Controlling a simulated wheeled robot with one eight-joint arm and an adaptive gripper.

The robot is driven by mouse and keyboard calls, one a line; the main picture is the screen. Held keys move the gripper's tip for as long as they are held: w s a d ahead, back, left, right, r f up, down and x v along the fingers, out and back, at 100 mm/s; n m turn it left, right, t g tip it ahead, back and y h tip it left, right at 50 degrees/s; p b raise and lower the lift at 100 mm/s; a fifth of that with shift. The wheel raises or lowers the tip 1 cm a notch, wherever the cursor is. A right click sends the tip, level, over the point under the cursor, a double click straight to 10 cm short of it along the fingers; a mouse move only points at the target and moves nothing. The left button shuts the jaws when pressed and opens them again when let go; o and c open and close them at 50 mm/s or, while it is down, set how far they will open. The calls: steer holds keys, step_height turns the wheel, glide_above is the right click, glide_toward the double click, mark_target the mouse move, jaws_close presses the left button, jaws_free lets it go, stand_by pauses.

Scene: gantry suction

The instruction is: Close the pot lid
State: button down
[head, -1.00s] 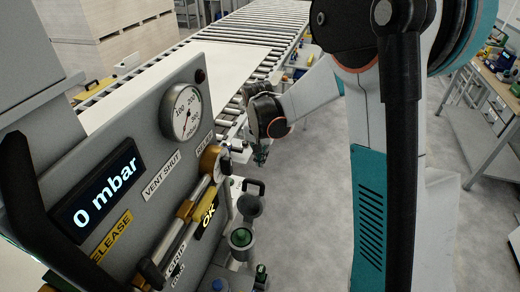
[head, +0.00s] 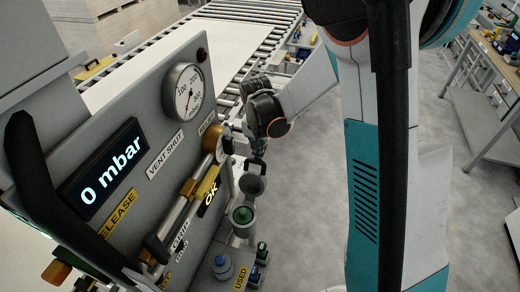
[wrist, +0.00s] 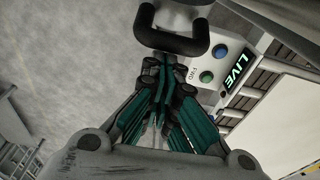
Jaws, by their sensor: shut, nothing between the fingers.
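A small grey pot (head: 243,229) with green inside stands on the ledge beside the panel, at the lower middle of the head view. Its round grey lid (head: 252,186) is tipped up open at the pot's far side. My gripper (head: 259,158) is just above the lid's upper edge; whether they touch cannot be told. In the wrist view my gripper (wrist: 162,62) has its teal fingers together and empty. A black loop handle (wrist: 172,43) lies just beyond the fingertips there. The inside of the pot is not seen from the wrist.
The grey panel (head: 135,150) with a gauge (head: 183,91) and lever stands close on the left. A blue bottle (head: 222,267) and green-topped fittings (head: 261,251) are near the pot. A roller conveyor (head: 262,35) runs behind.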

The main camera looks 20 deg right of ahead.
mark_target(256, 163)
steer(key=shift+t+h, duration=0.5)
steer(key=shift+t, duration=0.1)
steer(key=shift+s+a+r+b, duration=0.15)
steer(key=shift+s+a+r, duration=0.25)
steer(key=shift+s, duration=0.2)
steer(key=shift+s+a+r+b, duration=0.2)
steer(key=shift+s+a+r, duration=0.15)
steer(key=shift+s+a, duration=0.15)
steer(key=shift+s+a+r+b, duration=0.15)
steer(key=shift+s+a+r, duration=0.2)
steer(key=shift+s, duration=0.3)
